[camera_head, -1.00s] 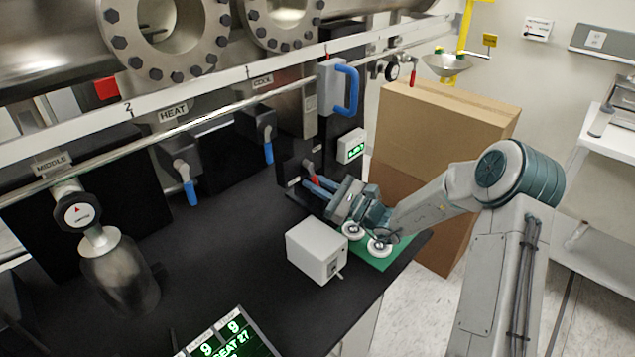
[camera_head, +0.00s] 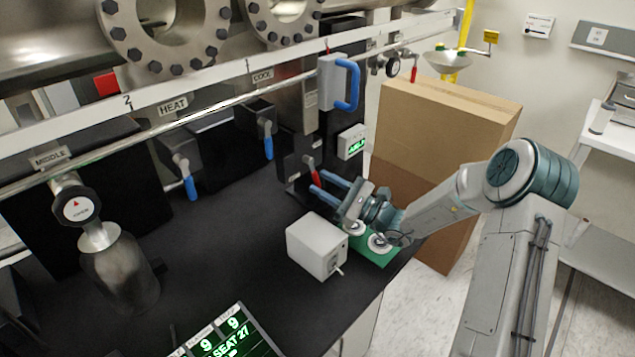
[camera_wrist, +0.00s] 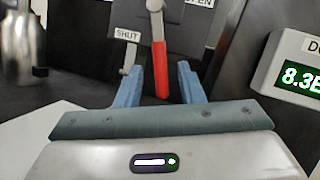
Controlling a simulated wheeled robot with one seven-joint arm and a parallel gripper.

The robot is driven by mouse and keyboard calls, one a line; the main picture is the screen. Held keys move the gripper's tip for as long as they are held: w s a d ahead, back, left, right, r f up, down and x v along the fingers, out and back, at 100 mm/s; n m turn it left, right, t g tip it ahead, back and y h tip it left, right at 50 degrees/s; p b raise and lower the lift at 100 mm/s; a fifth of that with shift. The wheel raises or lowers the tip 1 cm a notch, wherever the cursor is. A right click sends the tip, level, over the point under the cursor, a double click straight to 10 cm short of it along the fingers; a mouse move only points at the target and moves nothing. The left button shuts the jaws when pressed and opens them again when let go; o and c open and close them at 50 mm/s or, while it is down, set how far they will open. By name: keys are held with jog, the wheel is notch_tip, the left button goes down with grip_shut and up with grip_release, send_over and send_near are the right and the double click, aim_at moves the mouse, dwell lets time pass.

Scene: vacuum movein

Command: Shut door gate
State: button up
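The door gate's red handle (camera_wrist: 160,68) hangs almost straight down from a grey pivot in the wrist view. A SHUT label (camera_wrist: 127,34) is to its left and an OPEN label (camera_wrist: 200,3) is partly visible at upper right. In the head view the red handle (camera_head: 312,172) is at the dark housing beyond my gripper. My gripper (camera_wrist: 159,72) is open, its blue fingers apart on either side of the handle in the wrist view. I see no clear contact. The gripper also shows in the head view (camera_head: 321,182).
A small display box (camera_head: 351,142) is close right of the handle. A white box (camera_head: 316,246) stands on the black bench in front of the gripper. A large cardboard box (camera_head: 440,130) is behind the arm. Blue-handled levers (camera_head: 191,190) are to the left.

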jog(key=b+v, duration=0.1)
jog(key=v, duration=1)
jog(key=shift+b, duration=0.4)
jog(key=shift+s+f, duration=0.1)
